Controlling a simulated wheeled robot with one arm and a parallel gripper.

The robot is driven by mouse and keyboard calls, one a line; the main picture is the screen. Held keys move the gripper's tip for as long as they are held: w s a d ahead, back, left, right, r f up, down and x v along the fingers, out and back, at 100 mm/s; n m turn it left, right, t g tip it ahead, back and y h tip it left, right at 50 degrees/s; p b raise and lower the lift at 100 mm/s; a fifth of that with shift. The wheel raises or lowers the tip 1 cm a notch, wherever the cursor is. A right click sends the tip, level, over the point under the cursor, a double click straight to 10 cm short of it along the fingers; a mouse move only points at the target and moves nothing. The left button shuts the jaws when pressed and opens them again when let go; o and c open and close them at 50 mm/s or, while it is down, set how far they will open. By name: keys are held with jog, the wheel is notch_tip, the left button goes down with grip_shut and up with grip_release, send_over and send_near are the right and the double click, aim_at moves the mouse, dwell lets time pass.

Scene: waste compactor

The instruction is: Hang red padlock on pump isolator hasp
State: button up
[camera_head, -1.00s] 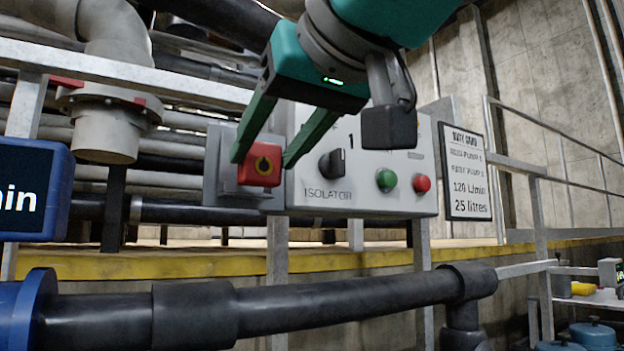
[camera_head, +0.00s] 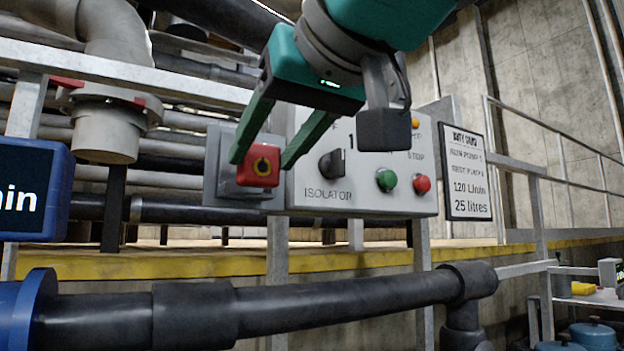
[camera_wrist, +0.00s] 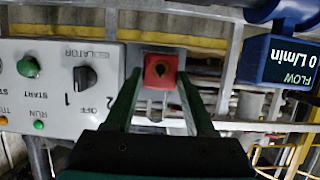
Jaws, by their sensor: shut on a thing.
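In the wrist view the padlock (camera_wrist: 160,72) sits between the two green fingers. It overlaps a grey plate (camera_head: 217,185) at the left end of the isolator panel (camera_head: 362,190). The hasp itself cannot be made out clearly behind the padlock and fingers, nor whether the shackle is through it. The panel has a black isolator knob (camera_head: 331,165).
Green (camera_head: 386,180) and red (camera_head: 422,184) buttons sit on the panel. A duty card sign (camera_head: 467,172) stands to its right. A blue flow display (camera_head: 35,190) is at left. A thick dark pipe (camera_head: 330,302) runs across below, in front of a yellow-edged ledge (camera_head: 180,265).

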jog(key=shift+w+a, duration=0.5)
jog(key=shift+w, duration=0.3)
jog(key=shift+w+a, duration=0.5)
jog(key=shift+w, duration=0.3)
dwell(0.5)
jog(key=shift+f, duration=0.2)
dwell(0.4)
jog(key=o, duration=1.3)
jog(key=shift+c, duration=0.3)
jog(key=shift+c, duration=0.2)
